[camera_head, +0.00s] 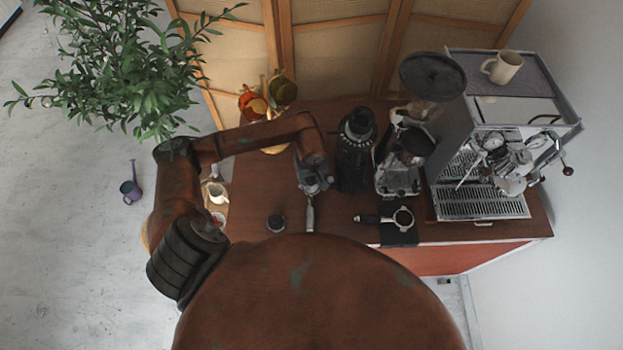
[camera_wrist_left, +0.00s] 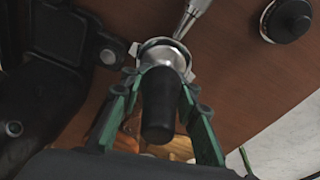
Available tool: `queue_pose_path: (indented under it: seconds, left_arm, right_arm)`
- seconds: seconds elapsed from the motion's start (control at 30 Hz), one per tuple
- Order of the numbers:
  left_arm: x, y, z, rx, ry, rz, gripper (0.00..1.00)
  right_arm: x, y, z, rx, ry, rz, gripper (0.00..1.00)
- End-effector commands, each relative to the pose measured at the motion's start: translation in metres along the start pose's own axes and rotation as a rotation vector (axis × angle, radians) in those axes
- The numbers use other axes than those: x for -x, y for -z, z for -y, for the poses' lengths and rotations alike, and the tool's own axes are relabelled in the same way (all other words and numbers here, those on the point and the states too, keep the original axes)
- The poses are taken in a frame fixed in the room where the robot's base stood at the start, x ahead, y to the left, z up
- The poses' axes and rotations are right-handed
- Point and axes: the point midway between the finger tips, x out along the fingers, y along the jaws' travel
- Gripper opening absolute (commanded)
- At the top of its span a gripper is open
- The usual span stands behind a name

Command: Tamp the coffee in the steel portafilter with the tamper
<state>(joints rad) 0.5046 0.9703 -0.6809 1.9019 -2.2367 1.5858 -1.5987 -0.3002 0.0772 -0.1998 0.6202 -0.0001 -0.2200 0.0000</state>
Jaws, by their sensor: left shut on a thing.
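My left gripper (camera_head: 314,181) is over the cart top and points down. In the left wrist view its green fingers (camera_wrist_left: 161,85) are shut on the tamper (camera_wrist_left: 158,108), which has a black handle and a silver lower part. The steel portafilter (camera_head: 310,217) lies under the gripper, with its silver handle toward me. In the wrist view its lugged rim surrounds the tamper's lower end, and its handle (camera_wrist_left: 192,14) runs up and away. The coffee is hidden, and I cannot tell whether the tamper presses on it. My right gripper is out of view.
A black round puck (camera_head: 276,223) sits left of the steel portafilter. A black-handled portafilter (camera_head: 402,218) lies on a black mat (camera_head: 398,237) to the right. A black grinder (camera_head: 356,150) stands close to the gripper; the espresso machine (camera_head: 485,203) is at the right.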

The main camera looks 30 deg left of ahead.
Motion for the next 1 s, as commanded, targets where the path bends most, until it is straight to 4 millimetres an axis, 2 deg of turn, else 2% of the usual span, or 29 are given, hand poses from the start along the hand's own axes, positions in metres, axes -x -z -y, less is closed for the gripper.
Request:
queue_pose_path:
  seconds: [1.0]
  left_arm:
    - [-0.0051,-0.0024,0.0007,-0.001,0.002,0.003,0.00]
  right_arm:
    - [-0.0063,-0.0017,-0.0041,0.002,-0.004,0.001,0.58]
